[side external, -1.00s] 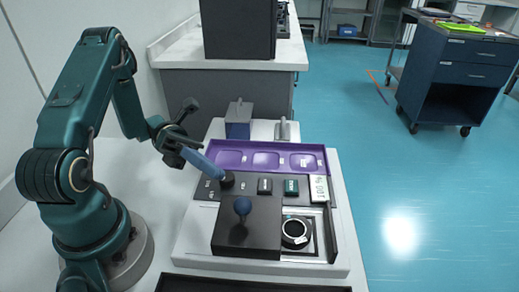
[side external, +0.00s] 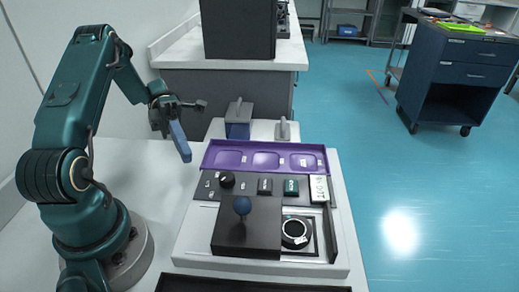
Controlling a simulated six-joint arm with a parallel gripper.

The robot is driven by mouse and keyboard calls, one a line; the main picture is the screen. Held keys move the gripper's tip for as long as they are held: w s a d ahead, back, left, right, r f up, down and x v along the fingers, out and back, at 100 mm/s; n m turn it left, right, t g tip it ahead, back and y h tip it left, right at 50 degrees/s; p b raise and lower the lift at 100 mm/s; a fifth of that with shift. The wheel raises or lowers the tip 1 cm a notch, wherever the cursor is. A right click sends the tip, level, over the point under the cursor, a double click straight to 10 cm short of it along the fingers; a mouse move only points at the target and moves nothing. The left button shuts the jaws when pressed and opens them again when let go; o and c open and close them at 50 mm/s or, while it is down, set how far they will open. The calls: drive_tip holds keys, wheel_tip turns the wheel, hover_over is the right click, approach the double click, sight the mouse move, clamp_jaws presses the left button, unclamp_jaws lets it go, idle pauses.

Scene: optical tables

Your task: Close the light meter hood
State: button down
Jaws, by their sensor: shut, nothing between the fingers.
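The light meter looks like the dark unit on the pale bench top, with a round black-ringed sensor (side external: 296,232) in a square recess at its right. The sensor is uncovered from above. My gripper (side external: 185,157) is shut and empty, its blue fingers pointing down. It hangs in the air left of the purple tray, apart from the cover and its knob.
Behind the cover, a dark panel carries a black dial (side external: 227,180), a green-framed display (side external: 291,187) and a white label card (side external: 319,188). The purple tray (side external: 265,146) lies behind it. A dark upright wall (side external: 333,235) stands right of the sensor. A grey-blue box (side external: 238,120) stands farther back.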

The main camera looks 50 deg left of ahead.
sight(270, 207)
drive_tip(key=x, duration=0.8)
drive_tip(key=shift+s+d, duration=0.1)
drive_tip(key=shift+d, duration=0.15)
drive_tip(key=shift+w+d+f, duration=0.25)
drive_tip(key=shift+w+d, duration=0.45)
drive_tip(key=shift+d, duration=0.2)
drive_tip(key=shift+w+d+f, duration=0.15)
drive_tip(key=shift+w+d, duration=0.3)
drive_tip(key=shift+d, duration=0.1)
drive_tip(key=w+d, duration=0.6)
drive_tip(key=shift+s+a, duration=0.1)
